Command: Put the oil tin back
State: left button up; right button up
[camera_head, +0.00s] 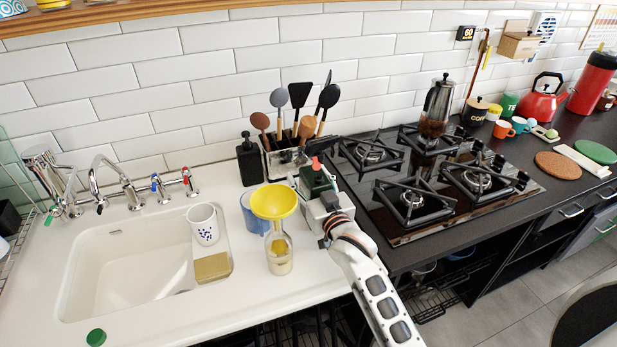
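The oil tin (316,181), dark green with a red cap, stands roughly upright on or just above the white worktop, left of the hob. My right gripper (318,203) is at the tin, its arm coming in from the lower right. The gripper covers the tin's lower part. The fingertips are too hidden to tell whether they are closed on it. A glass bottle (279,257) with a little yellowish content stands to the left, a yellow funnel (274,201) in its neck. My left gripper is not in view.
A utensil holder (284,160) and black dispenser (248,162) stand behind the tin. A blue cup (249,222) is behind the funnel. The black gas hob (411,228) with a glass-and-metal pot (436,107) lies right. The sink (125,260) is left. Worktop in front is clear.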

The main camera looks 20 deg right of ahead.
aim_at(315, 195)
jog(key=s, duration=1.2)
jog(key=shift+d+r+p, duration=0.2)
jog(key=shift+d+p, duration=0.05)
jog(key=shift+p, duration=0.05)
